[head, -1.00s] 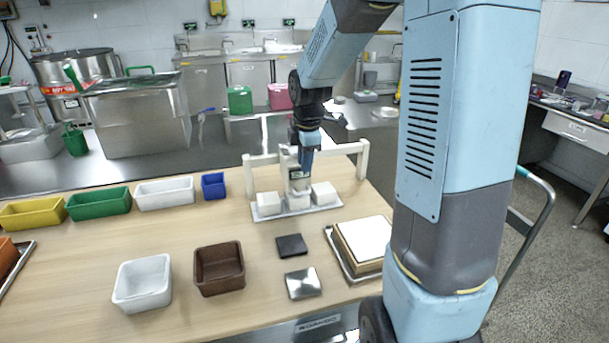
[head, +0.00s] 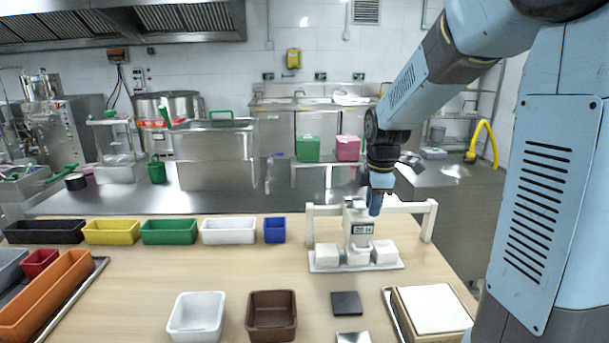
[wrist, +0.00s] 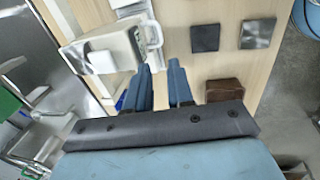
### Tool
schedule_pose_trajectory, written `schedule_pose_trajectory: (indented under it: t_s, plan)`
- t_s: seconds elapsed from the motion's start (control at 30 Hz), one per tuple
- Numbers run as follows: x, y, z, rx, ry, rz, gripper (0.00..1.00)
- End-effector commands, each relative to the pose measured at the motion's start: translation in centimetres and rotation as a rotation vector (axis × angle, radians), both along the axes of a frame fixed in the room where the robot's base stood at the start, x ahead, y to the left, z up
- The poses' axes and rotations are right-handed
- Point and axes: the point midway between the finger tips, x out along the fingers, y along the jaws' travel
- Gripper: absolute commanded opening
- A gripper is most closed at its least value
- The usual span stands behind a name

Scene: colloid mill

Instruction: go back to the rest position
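My gripper (head: 375,200) is raised just above the right part of a small white labelled device (head: 359,226) on a white stand frame (head: 410,208) at the back of the wooden table. In the wrist view the two blue fingers of my gripper (wrist: 160,66) stand apart with a gap and nothing between them. The white device also shows in the wrist view (wrist: 106,54), beyond the fingertips and to the left. I cannot tell from the head view whether the fingertips touch it.
White blocks (head: 385,251) sit on the tray under the stand. Bins line the table's back left, including a blue one (head: 275,230). White (head: 196,316) and brown (head: 272,315) bins, a dark plate (head: 346,304) and a boxed white-topped stack (head: 433,308) stand in front.

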Motion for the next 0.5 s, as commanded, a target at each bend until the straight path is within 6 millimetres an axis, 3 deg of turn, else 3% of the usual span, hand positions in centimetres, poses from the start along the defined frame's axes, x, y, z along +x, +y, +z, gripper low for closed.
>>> schedule_pose_trajectory:
  t_s: [0.2,0.5]
  plan:
    - [-4.3,0.2,3.7,0.031,-0.065,-0.259,0.22]
    - [-11.2,0.3,7.5,0.137,-0.160,-0.668,0.22]
